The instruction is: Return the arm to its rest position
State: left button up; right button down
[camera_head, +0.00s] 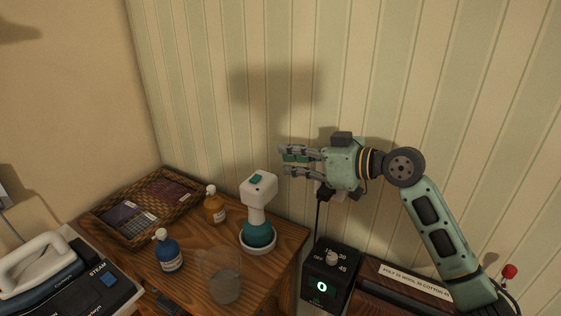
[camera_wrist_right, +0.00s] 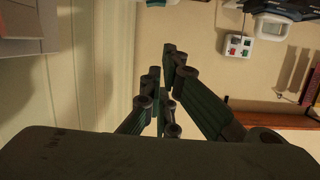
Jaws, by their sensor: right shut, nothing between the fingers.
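My right arm (camera_head: 438,232) comes in from the lower right of the head view and bends at the elbow, its forearm pointing left. My right gripper (camera_head: 286,162) is shut and empty. It is in the air before the striped wall, just right of and above the white and teal handheld device (camera_head: 259,190), apart from it. In the right wrist view the fingers of my right gripper (camera_wrist_right: 166,88) show with nothing held between them. My left gripper is not in view.
The wooden table (camera_head: 285,240) holds an amber bottle (camera_head: 214,207), a blue bottle (camera_head: 168,252), a clear glass (camera_head: 222,275) and a wicker tray (camera_head: 128,240). A black timer box (camera_head: 325,278) stands below my gripper. An iron (camera_head: 40,265) is at left. The striped wall (camera_head: 350,70) is close behind.

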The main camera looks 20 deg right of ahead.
dwell(0.5)
jog(key=s+a+f+m+g+h, duration=0.15)
jog(key=s+f, duration=0.25)
jog(key=f, duration=0.4)
jog(key=s+a+f+g+h, duration=0.1)
jog(key=s+a+f, duration=0.25)
jog(key=f, duration=0.45)
jog(key=s+a+f+g+h, duration=0.1)
jog(key=s+f+g+h, duration=0.1)
jog(key=s+f, duration=0.45)
jog(key=s+f+m+g+h, duration=0.2)
jog(key=s+f, duration=0.4)
jog(key=s, duration=0.4)
jog(key=s+f+m+g+h, duration=0.25)
jog(key=s+f, duration=0.25)
jog(key=s, duration=0.4)
jog(key=s+d+f, duration=0.1)
jog(key=s+f, duration=0.2)
jog(key=f, duration=2.5)
jog(key=s+d+f+n+g, duration=0.1)
jog(key=s+d+f+g, duration=0.1)
jog(key=s+f, duration=1.2)
jog(key=shift+s+d+f, duration=0.4)
jog(key=shift+s+d, duration=0.2)
jog(key=shift+s, duration=0.6)
